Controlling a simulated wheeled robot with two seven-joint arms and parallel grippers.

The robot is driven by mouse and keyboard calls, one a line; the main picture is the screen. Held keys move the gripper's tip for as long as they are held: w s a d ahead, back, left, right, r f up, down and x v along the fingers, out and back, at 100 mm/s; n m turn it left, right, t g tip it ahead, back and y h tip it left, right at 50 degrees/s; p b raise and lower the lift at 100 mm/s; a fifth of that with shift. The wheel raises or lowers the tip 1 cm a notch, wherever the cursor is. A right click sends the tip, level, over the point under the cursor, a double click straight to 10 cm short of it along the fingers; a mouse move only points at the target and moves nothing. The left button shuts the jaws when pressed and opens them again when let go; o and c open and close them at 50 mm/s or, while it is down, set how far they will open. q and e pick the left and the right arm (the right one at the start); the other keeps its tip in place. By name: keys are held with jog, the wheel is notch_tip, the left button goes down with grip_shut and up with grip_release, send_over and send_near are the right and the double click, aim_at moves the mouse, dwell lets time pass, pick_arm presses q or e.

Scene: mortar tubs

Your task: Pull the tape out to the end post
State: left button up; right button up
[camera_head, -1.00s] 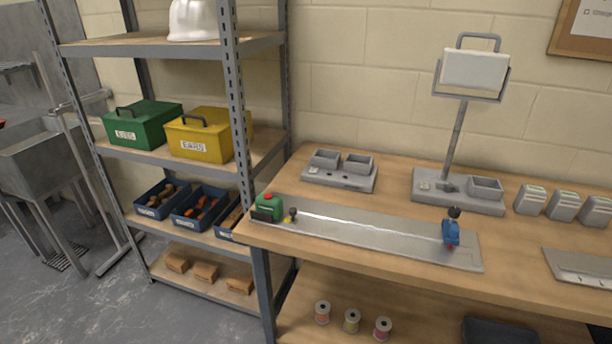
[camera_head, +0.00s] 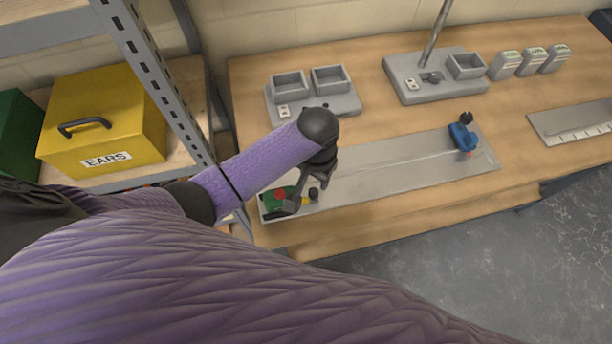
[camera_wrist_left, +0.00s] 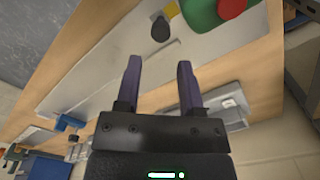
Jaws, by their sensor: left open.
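The green tape case (camera_head: 272,203) with a red button sits at the left end of the grey metal plate (camera_head: 385,172). A yellow tab with a black knob (camera_head: 313,194) is at its right side. The blue end post (camera_head: 461,138) stands near the plate's right end. My left gripper (camera_head: 311,183) is by the tape case and partly covers it. In the left wrist view, my gripper's fingers (camera_wrist_left: 159,65) are apart and empty, and the knob (camera_wrist_left: 160,28) lies just beyond their tips, not between them. My right gripper is not visible.
Behind the plate are a grey two-bin tray (camera_head: 315,104) and a grey stand base (camera_head: 435,86). Several grey boxes (camera_head: 530,63) stand at the back right. Shelving with a yellow case (camera_head: 105,115) is at the left. A ruled plate (camera_head: 575,127) lies at the right.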

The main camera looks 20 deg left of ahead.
aim_at(314, 191)
pick_arm(q)
notch_tip(314, 191, down, 6)
jog(key=shift+f+b, duration=0.25)
jog(key=shift+b, duration=0.75)
grip_shut()
jog(key=shift+r, duration=0.1)
dwell(0.4)
